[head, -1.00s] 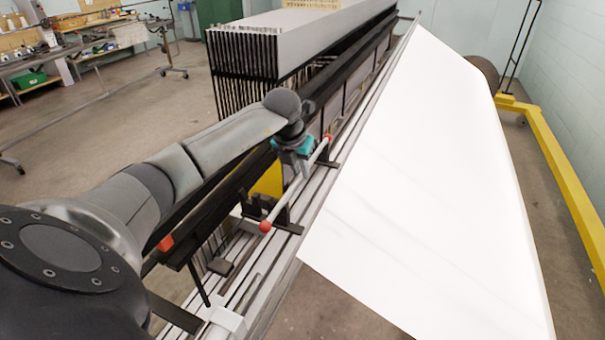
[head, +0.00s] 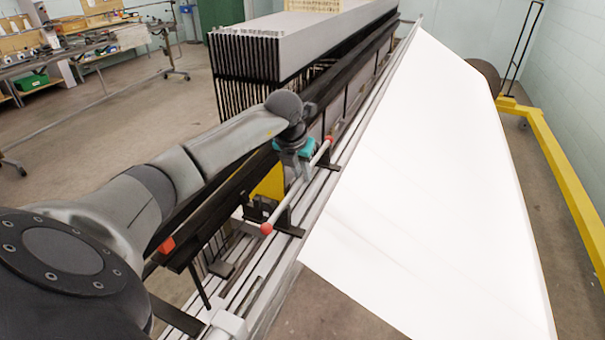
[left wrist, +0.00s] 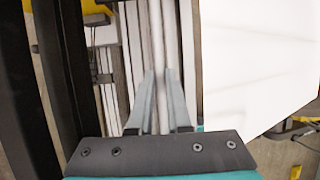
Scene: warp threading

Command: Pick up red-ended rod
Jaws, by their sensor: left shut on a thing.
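The red-ended rod (head: 278,212) is pale with a red ball at each end. It lies slanted along the machine's rail, near two black brackets (head: 290,231). My left gripper (head: 303,175) reaches down onto its middle stretch. In the left wrist view, the two grey fingers (left wrist: 158,90) are shut on the rod (left wrist: 157,40), which runs lengthwise between them. The red ends do not show in that view. I cannot tell whether the rod is clear of its brackets. My right gripper is not in view.
A large white sheet (head: 425,190) slopes along the machine's right side. Dark beams and a rack of black slats (head: 245,60) stand on the left and behind. A yellow frame (head: 565,180) is on the floor at the right. A workbench (head: 75,45) is at far left.

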